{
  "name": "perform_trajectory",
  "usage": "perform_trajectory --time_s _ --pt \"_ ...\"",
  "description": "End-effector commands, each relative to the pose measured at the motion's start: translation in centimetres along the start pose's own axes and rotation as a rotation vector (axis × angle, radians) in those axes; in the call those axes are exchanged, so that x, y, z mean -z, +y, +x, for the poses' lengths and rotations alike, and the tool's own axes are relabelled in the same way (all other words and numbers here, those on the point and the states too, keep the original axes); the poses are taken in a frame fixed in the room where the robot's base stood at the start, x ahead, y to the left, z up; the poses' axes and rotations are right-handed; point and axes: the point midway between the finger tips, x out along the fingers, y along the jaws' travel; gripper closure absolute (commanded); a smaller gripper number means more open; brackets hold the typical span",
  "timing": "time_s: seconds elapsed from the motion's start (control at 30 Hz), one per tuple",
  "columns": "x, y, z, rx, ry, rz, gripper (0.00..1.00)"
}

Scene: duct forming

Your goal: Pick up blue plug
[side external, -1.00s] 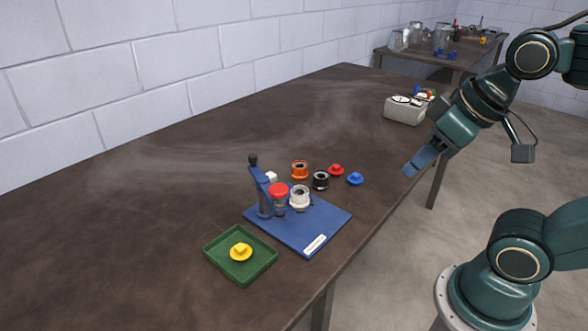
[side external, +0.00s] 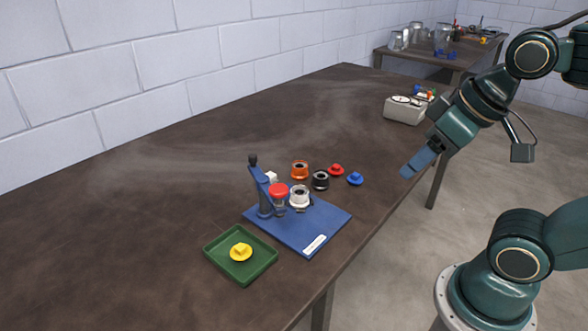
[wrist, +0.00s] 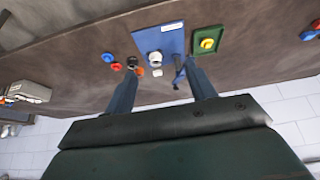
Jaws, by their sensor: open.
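The blue plug (side external: 355,178) lies on the brown table near its front edge, right of the black ring. In the wrist view the blue plug (wrist: 108,58) is left of the blue base plate. My gripper (side external: 408,172) is in the air to the right of the plug, apart from it and empty. In the wrist view my gripper (wrist: 163,82) shows two blue fingers spread wide, with nothing between them at the tips.
A red plug (side external: 336,169), black ring (side external: 320,181) and orange ring (side external: 299,170) stand close to the blue plug. A blue press (side external: 262,190) on a blue base plate (side external: 309,237) holds a white ring. A green tray (side external: 216,250) carries a yellow plug. A grey box (side external: 403,113) stands behind.

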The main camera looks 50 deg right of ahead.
Motion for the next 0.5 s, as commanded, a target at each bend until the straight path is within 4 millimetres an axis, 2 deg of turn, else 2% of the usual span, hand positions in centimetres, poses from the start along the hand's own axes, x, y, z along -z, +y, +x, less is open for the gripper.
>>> perform_trajectory --time_s 0.27,0.5 --pt "0.5 0.2 0.1 -0.005 -0.008 0.025 0.45" --pt "2.9 1.1 0.6 -0.028 -0.051 0.152 0.45"
